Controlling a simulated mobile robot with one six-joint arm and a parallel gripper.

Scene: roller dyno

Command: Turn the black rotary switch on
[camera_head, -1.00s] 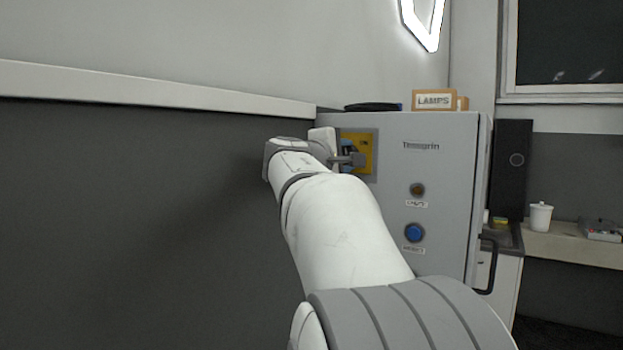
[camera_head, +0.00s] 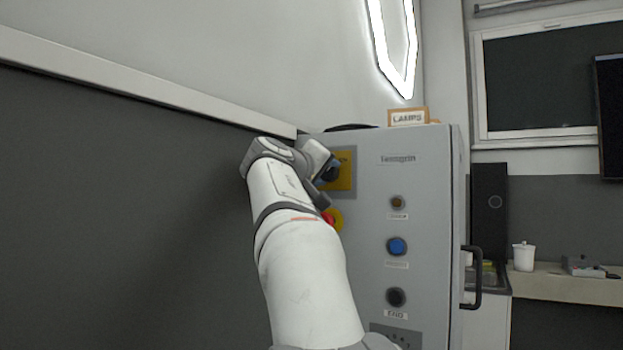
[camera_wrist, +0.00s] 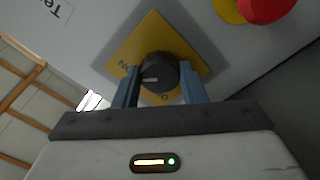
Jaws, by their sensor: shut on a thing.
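The black rotary switch (camera_wrist: 158,74) sits on a yellow plate (camera_wrist: 146,36) on the grey cabinet (camera_head: 425,220). In the wrist view its knob is between the two blue fingers of my gripper (camera_wrist: 160,90), which are shut on it. A white mark on the knob points to the left in that view, near the letters "ON" on the plate. In the head view the yellow plate (camera_head: 345,165) shows just right of my gripper (camera_head: 328,172), and the knob is mostly hidden by it.
A red emergency button (camera_wrist: 268,8) on a yellow disc is close to my gripper; my arm partly covers it in the head view. A dark wall stands at left.

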